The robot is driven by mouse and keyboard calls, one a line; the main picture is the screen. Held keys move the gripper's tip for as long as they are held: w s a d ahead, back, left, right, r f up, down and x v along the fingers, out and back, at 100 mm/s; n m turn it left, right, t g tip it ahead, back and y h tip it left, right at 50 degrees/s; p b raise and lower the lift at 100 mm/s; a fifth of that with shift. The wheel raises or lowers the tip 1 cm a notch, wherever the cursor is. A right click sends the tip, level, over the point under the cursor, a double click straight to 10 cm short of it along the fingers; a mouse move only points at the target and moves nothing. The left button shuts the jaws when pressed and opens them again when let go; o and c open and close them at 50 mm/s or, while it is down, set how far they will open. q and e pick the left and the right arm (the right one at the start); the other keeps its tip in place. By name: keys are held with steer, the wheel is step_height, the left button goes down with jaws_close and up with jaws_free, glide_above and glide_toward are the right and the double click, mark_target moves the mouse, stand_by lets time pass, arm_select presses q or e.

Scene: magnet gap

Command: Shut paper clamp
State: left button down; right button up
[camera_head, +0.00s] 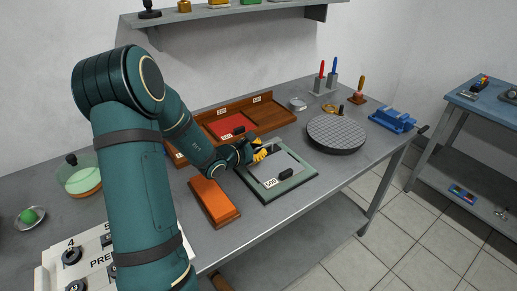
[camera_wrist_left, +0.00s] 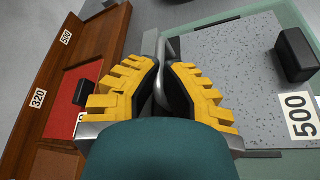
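A grey-green board (camera_head: 298,181) carries a grey speckled sheet (camera_head: 285,163) and a 500 label. The sheet also shows in the left wrist view (camera_wrist_left: 230,60). The paper clamp's bent metal bar (camera_wrist_left: 161,48) stands at the board's left edge in that view. My left gripper (camera_head: 260,152) is over this edge, with its yellow fingertips (camera_wrist_left: 160,78) closed in on either side of the bar. The bar runs between the fingers, and its lower part is hidden by them. My right gripper is not in view.
A black block (camera_head: 286,173) sits on the board near the 500 label. An orange block (camera_head: 214,203) lies left of the board. A wooden rack (camera_head: 275,118) with a red sheet stands behind. A round grey disc (camera_head: 336,133) and blue vise (camera_head: 393,120) are to the right.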

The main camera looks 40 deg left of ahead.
arm_select(q)
steer(key=c, duration=1.2)
jaws_free()
steer(key=shift+s+a, duration=0.15)
steer(key=shift+a, duration=0.25)
steer(key=shift+o, duration=0.7)
steer(key=shift+f, duration=0.1)
steer(key=shift+d, duration=0.1)
steer(key=v, duration=1.2)
